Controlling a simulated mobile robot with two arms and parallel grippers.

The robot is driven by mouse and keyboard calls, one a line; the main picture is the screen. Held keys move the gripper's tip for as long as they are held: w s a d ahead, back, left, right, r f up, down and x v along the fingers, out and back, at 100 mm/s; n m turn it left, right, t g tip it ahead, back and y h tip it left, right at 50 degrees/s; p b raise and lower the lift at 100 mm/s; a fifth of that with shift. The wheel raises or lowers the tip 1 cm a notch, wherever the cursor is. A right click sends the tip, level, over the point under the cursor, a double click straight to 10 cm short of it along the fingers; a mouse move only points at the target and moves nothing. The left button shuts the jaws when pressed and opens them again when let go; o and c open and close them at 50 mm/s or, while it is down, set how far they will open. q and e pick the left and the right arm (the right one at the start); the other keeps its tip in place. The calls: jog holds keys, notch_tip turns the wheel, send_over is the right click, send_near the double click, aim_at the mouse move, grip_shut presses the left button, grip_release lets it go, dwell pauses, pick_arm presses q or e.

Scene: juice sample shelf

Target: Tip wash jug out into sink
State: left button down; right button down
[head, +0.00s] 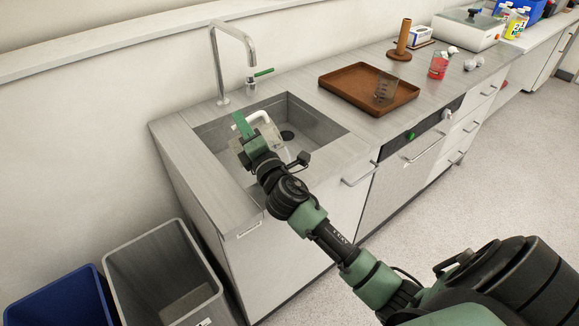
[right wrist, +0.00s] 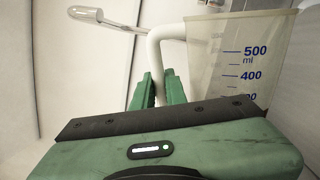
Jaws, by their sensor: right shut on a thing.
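The wash jug (head: 270,133) is translucent with a pale handle, and it is over the sink basin (head: 322,118). In the right wrist view the jug (right wrist: 238,60) shows blue millilitre marks, and its white handle (right wrist: 157,48) runs down between the green fingers. My right gripper (head: 243,126) is shut on this handle. The wrist and fingers hide part of the jug in the head view. I cannot tell the jug's exact tilt or whether liquid is in it. My left gripper is not in view.
A tap (head: 219,65) with a green lever stands behind the sink. A brown tray (head: 340,82) holding a clear beaker (head: 386,88) lies to the right, near a red-labelled cup (head: 438,66). A grey bin (head: 150,262) and blue bin (head: 62,300) stand at lower left.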

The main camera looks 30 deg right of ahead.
jog(key=shift+s+d+m, duration=0.15)
jog(key=shift+d+m, duration=0.65)
jog(key=shift+d, duration=0.4)
jog(key=shift+s+d+m+h+b, duration=0.1)
jog(key=shift+d+m+h+b, duration=0.3)
jog(key=shift+d+m+b, duration=0.15)
dwell(0.5)
